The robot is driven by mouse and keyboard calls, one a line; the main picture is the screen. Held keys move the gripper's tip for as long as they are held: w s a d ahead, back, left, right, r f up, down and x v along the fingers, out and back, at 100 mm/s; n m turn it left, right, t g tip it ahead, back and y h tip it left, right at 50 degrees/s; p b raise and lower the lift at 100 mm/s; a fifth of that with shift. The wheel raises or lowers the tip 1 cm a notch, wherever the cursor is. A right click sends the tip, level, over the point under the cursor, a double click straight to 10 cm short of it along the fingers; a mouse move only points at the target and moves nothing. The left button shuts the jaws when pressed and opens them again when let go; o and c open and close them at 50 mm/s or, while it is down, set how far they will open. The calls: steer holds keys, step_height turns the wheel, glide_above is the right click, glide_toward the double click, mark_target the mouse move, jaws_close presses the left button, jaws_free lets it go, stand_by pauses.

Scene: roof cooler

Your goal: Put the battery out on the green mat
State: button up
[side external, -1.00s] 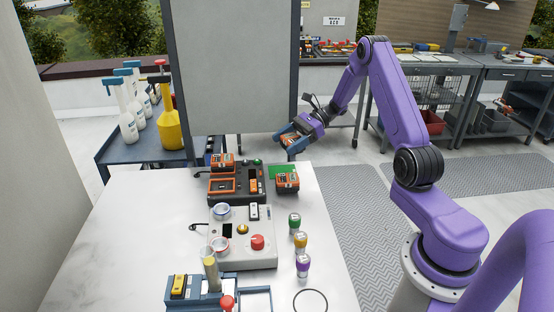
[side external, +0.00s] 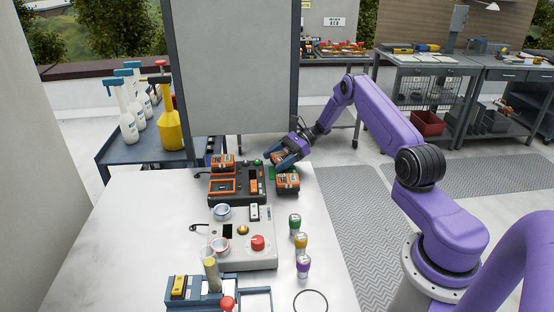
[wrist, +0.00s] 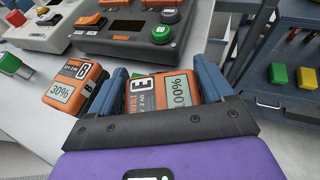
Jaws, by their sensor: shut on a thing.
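My gripper (side external: 281,160) is shut on an orange and dark battery (wrist: 160,92), whose display reads 100% in the wrist view. The blue fingers stand on either side of it. In the side view the held battery is at the far end of the white table, over or close to the green mat (side external: 272,173). The mat is mostly hidden, and I cannot tell whether the battery touches it. A second battery (side external: 288,184), reading 30% in the wrist view (wrist: 75,88), sits beside the gripper at the mat's near edge. The dark charger (side external: 236,198) is to the left with another battery (side external: 222,162) at its back.
A grey box with a red button (side external: 258,242) stands nearer on the table. Green, yellow and purple-topped pieces (side external: 301,241) line the right side. A blue rack (side external: 195,290) is at the front. A blue cart (side external: 120,160) with bottles stands behind left.

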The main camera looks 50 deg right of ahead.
steer(key=shift+f, duration=0.1)
steer(key=o, duration=1.4)
steer(key=shift+c, duration=0.2)
